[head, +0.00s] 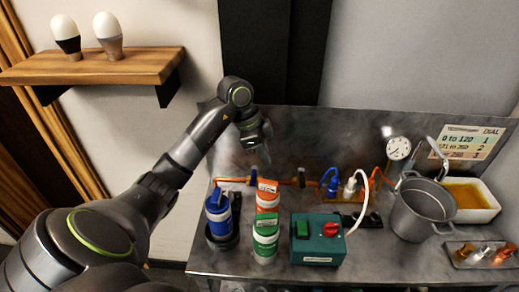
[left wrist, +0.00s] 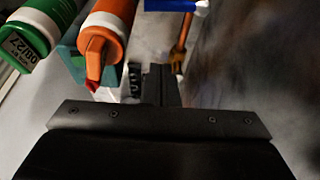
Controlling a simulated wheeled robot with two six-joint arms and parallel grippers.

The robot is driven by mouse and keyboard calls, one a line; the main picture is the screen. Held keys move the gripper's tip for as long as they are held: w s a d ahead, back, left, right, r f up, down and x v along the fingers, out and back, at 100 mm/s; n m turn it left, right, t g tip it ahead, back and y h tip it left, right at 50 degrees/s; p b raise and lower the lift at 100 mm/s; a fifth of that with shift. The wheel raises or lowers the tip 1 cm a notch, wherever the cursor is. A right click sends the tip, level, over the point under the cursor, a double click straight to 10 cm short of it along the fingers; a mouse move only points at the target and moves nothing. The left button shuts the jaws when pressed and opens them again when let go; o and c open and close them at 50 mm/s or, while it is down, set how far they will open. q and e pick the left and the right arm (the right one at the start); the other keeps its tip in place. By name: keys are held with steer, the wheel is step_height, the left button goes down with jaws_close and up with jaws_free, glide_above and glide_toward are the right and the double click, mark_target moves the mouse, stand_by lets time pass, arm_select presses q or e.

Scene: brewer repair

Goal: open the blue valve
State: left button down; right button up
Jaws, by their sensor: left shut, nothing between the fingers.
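The blue valve (head: 331,184) is at the right part of the copper pipe (head: 285,182) behind the bottles, with a blue hose or bent handle rising from it. My left gripper (head: 263,160) is above and behind the left part of that pipe, apart from the valve and to its left. In the left wrist view my left gripper (left wrist: 160,86) has its fingers together with nothing between them. A blue and white thing (left wrist: 176,5) is cut off at the top edge there; I cannot tell whether it is the valve. My right gripper does not show.
A blue bottle (head: 218,218), an orange bottle (head: 267,197) and a green bottle (head: 265,240) stand in front of the pipe. A teal box (head: 318,247) with a red knob, a metal pot (head: 420,215) and a gauge (head: 398,148) are to the right.

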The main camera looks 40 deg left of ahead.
mark_target(256, 172)
arm_select(q)
step_height(256, 172, down, 7)
steer(key=s+a+p, duration=0.1)
steer(key=p, duration=0.2)
steer(key=shift+a+r, duration=0.2)
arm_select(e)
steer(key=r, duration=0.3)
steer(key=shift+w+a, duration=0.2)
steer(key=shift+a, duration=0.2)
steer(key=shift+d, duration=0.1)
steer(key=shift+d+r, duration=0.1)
arm_select(q)
steer(key=shift+s+a, duration=0.1)
steer(key=shift+a, duration=0.05)
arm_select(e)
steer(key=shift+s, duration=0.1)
